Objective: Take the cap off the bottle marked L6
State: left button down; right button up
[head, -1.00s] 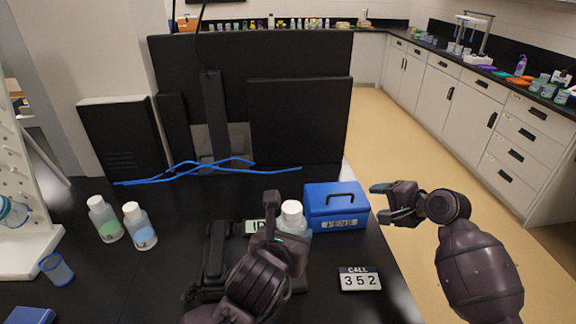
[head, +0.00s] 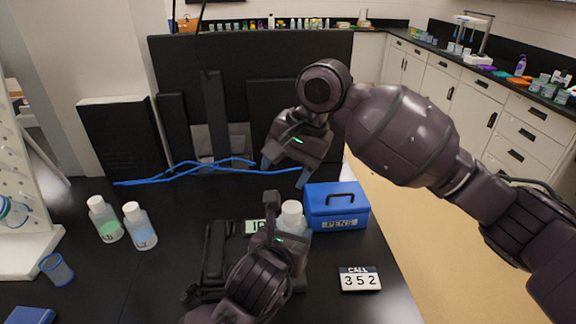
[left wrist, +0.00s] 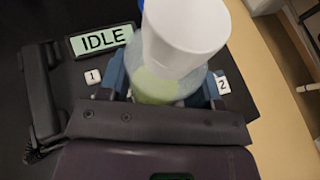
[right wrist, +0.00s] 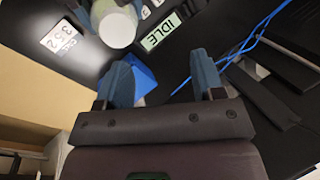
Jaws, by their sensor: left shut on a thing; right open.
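A clear bottle (left wrist: 155,88) with green content and a white cap (left wrist: 185,30) stands upright in my left gripper (head: 288,240), which is shut around its body. Its white cap also shows in the head view (head: 292,208) and in the right wrist view (right wrist: 117,28). The cap is on the bottle. I cannot read any mark on this bottle. My right gripper (head: 285,172) is open and empty, above and behind the bottle, with its fingers pointing down. In the right wrist view the bottle lies beyond the open fingers, apart from them.
Two more white-capped bottles, one green (head: 107,225) and one blue (head: 143,236), stand at the left. A dark device with an IDLE display (left wrist: 101,40) is beside the held bottle. A blue PENS box (head: 337,207), a CALL 352 sign (head: 360,279) and blue cables (head: 190,168) are near.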

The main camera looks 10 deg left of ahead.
aim_at(288, 206)
jog(key=s+r+h, duration=0.2)
jog(key=h, duration=0.1)
jog(key=shift+s+d, duration=0.15)
jog(key=shift+s, duration=0.1)
jog(key=shift+s+d+r+h, duration=0.1)
jog(key=shift+s+d+h, duration=0.2)
jog(key=shift+h, duration=0.3)
jog(key=shift+f, duration=3.9)
jog(key=shift+c, duration=0.3)
jog(key=shift+s+a, duration=0.1)
jog(key=shift+a, duration=0.05)
jog(key=c, duration=0.9)
jog(key=o, duration=1)
jog(key=shift+o, duration=0.2)
jog(key=shift+r, duration=0.1)
